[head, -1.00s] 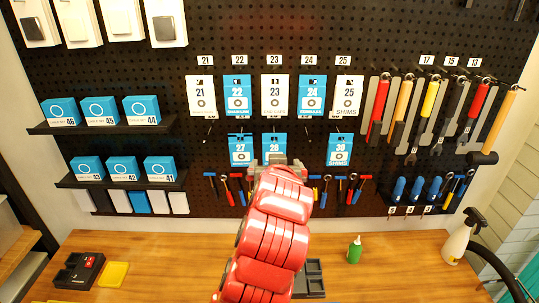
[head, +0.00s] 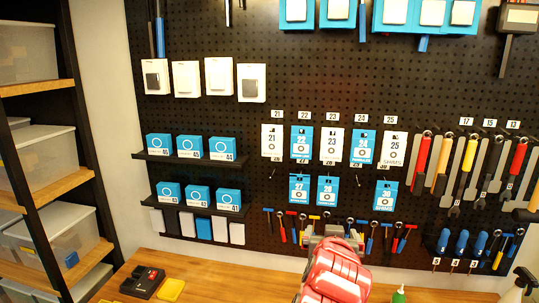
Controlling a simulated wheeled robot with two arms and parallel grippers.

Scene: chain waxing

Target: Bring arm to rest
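One red arm of mine rises from the bottom of the head view; it looks like the left one. The grey gripper (head: 333,236) at its far end points toward the pegboard, below the hanging packets. The arm's own links hide most of the gripper, so its fingers cannot be made out. No held object shows. My other gripper is out of view.
A black pegboard (head: 300,105) carries packets, pliers and wrenches. Small shelves hold blue boxes (head: 222,149). A rack with clear bins (head: 50,160) stands at left. On the wooden bench are a black case (head: 142,282), a yellow block (head: 171,290) and a green bottle (head: 398,296).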

